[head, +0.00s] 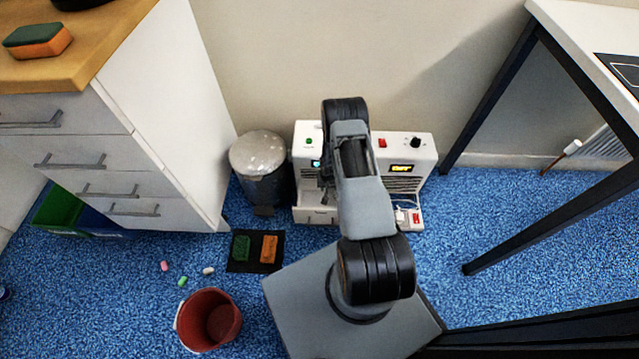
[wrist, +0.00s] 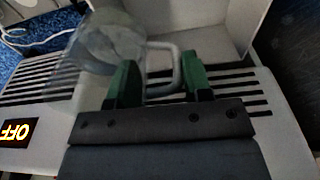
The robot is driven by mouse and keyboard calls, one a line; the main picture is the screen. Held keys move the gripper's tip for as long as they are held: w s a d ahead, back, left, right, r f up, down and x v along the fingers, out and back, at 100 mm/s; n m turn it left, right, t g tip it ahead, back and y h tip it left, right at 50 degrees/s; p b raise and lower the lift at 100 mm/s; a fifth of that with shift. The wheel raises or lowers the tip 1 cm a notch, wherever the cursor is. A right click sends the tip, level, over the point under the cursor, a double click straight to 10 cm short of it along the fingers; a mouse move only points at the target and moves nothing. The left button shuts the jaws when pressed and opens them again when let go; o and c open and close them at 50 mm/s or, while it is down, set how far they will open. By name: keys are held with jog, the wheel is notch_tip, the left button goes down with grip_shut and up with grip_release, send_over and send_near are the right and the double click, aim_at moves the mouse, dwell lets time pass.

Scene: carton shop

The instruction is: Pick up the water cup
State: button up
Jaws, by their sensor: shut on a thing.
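The water cup (wrist: 105,45) is clear, with a pale handle (wrist: 166,46), and shows in the upper left of the wrist view. My gripper (wrist: 160,82) has its two green fingers at the handle and is shut on the cup. The cup is in front of a white machine (wrist: 50,112) with dark vent slots. In the head view my own arm hides most of the gripper and the cup. I cannot tell there whether the cup touches the machine.
The white machine (head: 305,155) stands on the blue floor against the wall, with buttons and a lit display. A metal bin (head: 262,165) is to its left. A black mat (head: 238,266) with two sponges, small capsules and a red bucket (head: 188,322) lie ahead. A table leg (head: 500,90) stands right.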

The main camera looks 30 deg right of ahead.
jog(key=s+d, duration=0.2)
jog(key=s+d+p, duration=0.1)
jog(key=s+d, duration=0.2)
jog(key=shift+d, duration=0.35)
jog(key=shift+s+d, duration=0.95)
jog(key=shift+d, duration=0.15)
jog(key=shift+s+d, duration=0.15)
dwell(2.2)
